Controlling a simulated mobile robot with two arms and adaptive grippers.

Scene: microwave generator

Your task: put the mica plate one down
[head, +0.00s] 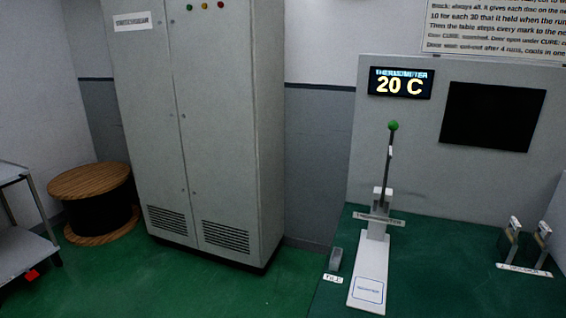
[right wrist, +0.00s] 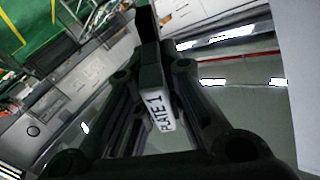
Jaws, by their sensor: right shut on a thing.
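The mica plate one (right wrist: 160,112) shows in the right wrist view as a pale piece with a white label that reads "PLATE 1". My right gripper (right wrist: 155,72) is shut on it, with dark fingers on both sides. Much of the plate is hidden by the fingers. Neither gripper shows in the head view. What lies directly under the plate cannot be told.
In the head view a green-topped bench (head: 450,285) bears a lever with a green knob (head: 393,126), a small grey block (head: 335,259) and a pair of upright holders (head: 527,243). A thermometer display (head: 401,83) reads 20 C. A grey cabinet (head: 220,130) stands left.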

